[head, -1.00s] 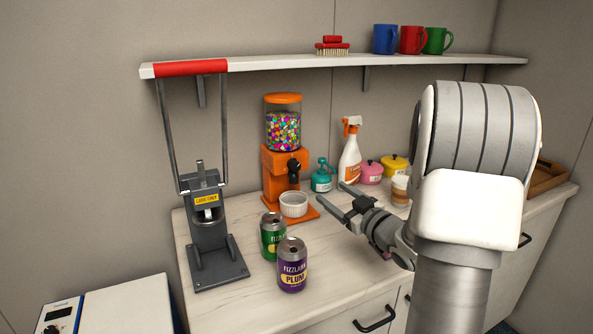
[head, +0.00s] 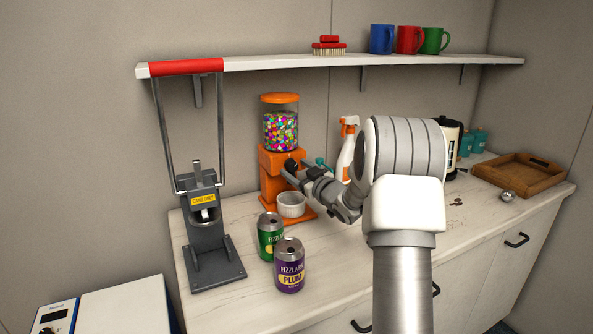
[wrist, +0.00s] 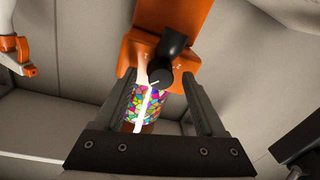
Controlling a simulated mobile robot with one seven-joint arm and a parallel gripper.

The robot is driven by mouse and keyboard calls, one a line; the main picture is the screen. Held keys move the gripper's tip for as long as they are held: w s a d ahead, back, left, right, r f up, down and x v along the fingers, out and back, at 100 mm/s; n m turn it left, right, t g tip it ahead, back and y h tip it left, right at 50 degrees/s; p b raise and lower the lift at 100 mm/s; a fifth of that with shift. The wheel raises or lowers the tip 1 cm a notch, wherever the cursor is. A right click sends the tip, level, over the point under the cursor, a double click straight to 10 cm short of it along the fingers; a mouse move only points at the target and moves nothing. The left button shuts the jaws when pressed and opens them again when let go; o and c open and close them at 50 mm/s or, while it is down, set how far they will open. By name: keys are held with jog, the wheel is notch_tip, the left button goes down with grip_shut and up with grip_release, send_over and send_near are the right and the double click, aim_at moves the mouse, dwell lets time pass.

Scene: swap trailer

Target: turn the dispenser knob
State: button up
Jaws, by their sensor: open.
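The orange candy dispenser (head: 280,160) stands on the counter against the wall, its clear jar full of colored candies. Its black knob (wrist: 163,73) is on the orange front, and in the wrist view it shows at the far end of the space between my fingers. My gripper (head: 293,169) is open right in front of the knob; I cannot tell whether a finger touches it. My gripper's two dark fingers (wrist: 158,85) are spread and hold nothing. A white ribbed cup (head: 291,205) stands on the dispenser's orange base below the knob.
A green can (head: 270,237) and a purple can (head: 289,266) stand in front of the dispenser. A gray can crusher (head: 205,235) with a red-handled lever is at left. A spray bottle (head: 347,150) stands right of the dispenser, partly behind my arm. A wooden tray (head: 520,172) lies at far right.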

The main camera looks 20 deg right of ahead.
jog(key=shift+w, duration=0.15)
grip_shut()
dwell(0.4)
jog(key=shift+m, duration=0.3)
jog(key=m+p, duration=0.1)
jog(key=m, duration=0.3)
jog(key=shift+m, duration=0.3)
jog(key=shift+a+f+m+t+p, duration=0.1)
jog(key=shift+m+t+p, duration=0.2)
jog(key=shift+m, duration=0.75)
jog(key=shift+f+m+t+p, duration=0.1)
jog(key=shift+m+p, duration=0.25)
jog(key=shift+m, duration=1)
